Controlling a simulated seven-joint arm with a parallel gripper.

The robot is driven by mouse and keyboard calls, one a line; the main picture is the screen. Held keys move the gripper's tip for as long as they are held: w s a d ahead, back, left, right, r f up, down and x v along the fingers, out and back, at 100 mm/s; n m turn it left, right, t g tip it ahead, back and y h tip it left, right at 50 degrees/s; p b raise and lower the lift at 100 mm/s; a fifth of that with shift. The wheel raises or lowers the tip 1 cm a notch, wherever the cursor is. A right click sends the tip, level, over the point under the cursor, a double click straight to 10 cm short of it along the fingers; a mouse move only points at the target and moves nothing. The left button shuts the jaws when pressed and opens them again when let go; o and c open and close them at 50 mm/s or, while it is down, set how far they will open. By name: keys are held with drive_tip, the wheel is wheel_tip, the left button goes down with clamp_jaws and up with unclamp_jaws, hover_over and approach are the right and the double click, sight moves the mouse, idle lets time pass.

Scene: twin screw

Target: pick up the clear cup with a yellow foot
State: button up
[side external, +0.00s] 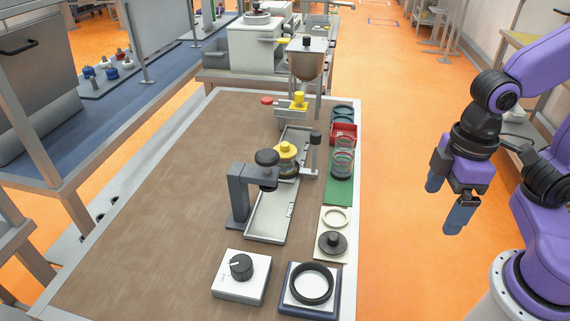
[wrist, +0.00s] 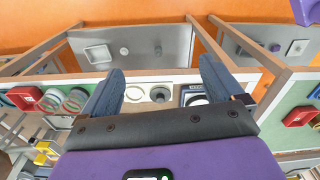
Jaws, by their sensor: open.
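My gripper (side external: 449,207) is open and empty, hanging over the floor to the right of the bench in the side view. In the wrist view its two fingers (wrist: 161,78) stand wide apart with nothing between them. A clear cup (side external: 343,162) stands upright on the green mat at the bench's right edge, well left of my gripper. Its foot colour is not clear to me. Clear round cups (wrist: 76,99) also show at the left of the wrist view. A yellow-topped round piece (side external: 286,151) sits by the narrow metal tray; its lower part is partly hidden.
A red bin (side external: 343,133) stands behind the clear cup. A black-knobbed disc (side external: 333,243) and a pale ring (side external: 336,217) lie nearer. A dark clamp post (side external: 240,195) and a hopper (side external: 307,62) rise from the bench (side external: 150,220). The bench's left side is clear.

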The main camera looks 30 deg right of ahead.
drive_tip(key=w+a+r+m, duration=0.3)
drive_tip(key=w+a+m, duration=0.3)
drive_tip(key=w, duration=0.5)
wheel_tip(320, 180, up, 2)
drive_tip(key=m, duration=1.8)
hover_over(285, 143)
wheel_tip(285, 143, down, 12)
drive_tip(key=shift+r, duration=0.25)
drive_tip(key=shift+f, duration=2.7)
drive_tip(key=c, duration=1.1)
